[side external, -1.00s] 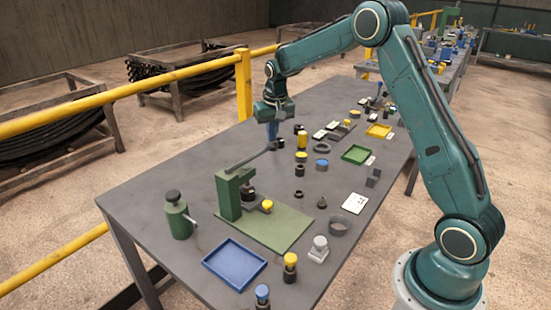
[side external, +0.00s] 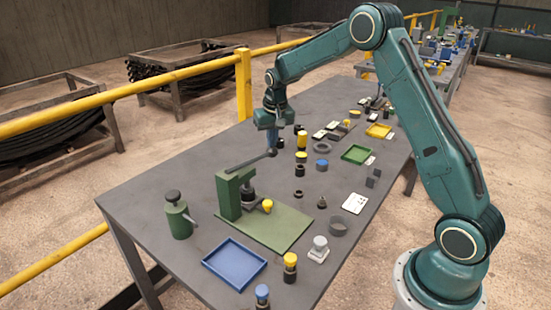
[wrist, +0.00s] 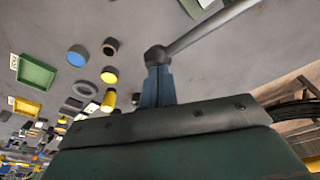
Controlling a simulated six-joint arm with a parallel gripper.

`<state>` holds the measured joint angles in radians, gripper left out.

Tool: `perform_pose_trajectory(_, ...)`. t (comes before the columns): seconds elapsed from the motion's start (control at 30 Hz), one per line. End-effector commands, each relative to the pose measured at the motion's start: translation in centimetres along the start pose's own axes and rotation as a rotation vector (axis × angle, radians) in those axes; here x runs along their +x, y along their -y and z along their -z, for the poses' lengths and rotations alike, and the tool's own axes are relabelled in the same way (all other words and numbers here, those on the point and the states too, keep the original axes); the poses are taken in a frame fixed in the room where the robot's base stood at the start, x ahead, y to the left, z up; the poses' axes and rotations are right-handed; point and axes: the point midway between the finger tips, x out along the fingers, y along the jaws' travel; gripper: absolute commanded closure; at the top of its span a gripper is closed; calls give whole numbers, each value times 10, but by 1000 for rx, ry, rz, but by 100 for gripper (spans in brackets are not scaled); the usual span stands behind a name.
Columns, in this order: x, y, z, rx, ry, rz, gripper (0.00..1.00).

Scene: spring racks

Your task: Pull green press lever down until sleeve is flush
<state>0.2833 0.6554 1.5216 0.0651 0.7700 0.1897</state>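The green press (side external: 229,194) stands on a green base plate in the side view. Its grey lever (side external: 250,162) slopes up to the right and ends in a dark round knob, which also shows in the wrist view (wrist: 156,55). My gripper (side external: 272,150) points down over the lever's end. In the wrist view its blue fingers (wrist: 158,80) are close together, with their tips at the knob and apparently touching it. A dark sleeve (side external: 248,192) is under the press head; whether it is flush is too small to tell. A yellow-topped part (side external: 267,205) is beside it.
A green bottle-like tool (side external: 178,215) stands left of the press. A blue tray (side external: 234,265) lies in front. Yellow-topped and blue-topped cylinders (side external: 301,158) stand right of the lever's end. A green tray (side external: 357,154) is farther right.

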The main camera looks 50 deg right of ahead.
Motion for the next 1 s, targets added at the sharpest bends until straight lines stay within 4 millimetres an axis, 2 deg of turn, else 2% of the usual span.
perform_pose_trajectory(0.5, 1, 0, 0, 0, 2, -1, 100)
perform_pose_trajectory(1.0, -22, 0, 5, 0, -1, -1, 100)
